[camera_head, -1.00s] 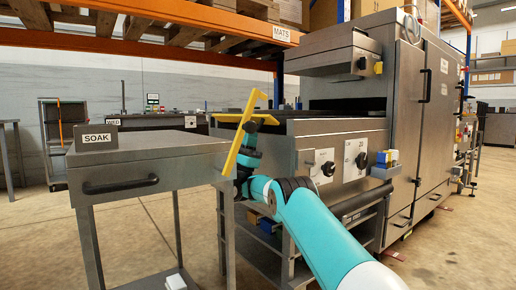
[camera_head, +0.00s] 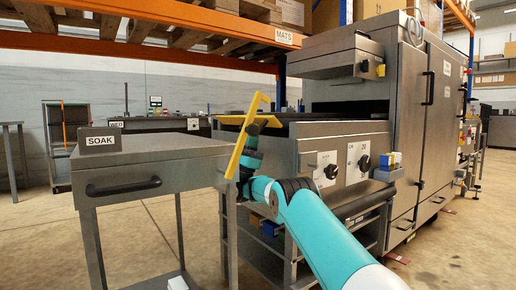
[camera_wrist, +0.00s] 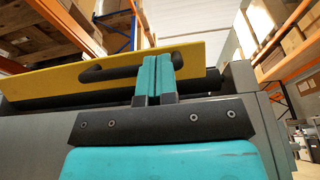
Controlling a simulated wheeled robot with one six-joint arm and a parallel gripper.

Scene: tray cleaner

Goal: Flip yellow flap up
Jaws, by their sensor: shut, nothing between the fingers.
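The yellow flap (camera_head: 240,150) stands at the near end of the steel machine's conveyor in the head view, as a long tilted yellow strip. In the wrist view, the yellow flap (camera_wrist: 190,57) spans across the view as a broad panel with a black bar handle (camera_wrist: 110,73). My gripper (camera_wrist: 157,62) has its teal fingers pressed together, in front of the flap and near the right end of the handle. Nothing shows between the fingers. I cannot tell whether they touch the flap. In the head view my gripper (camera_head: 253,128) is right beside the flap, partly hidden by it.
A steel table (camera_head: 150,165) with a SOAK sign stands to the left. Orange shelving with pallets hangs overhead. Open floor lies at the front left.

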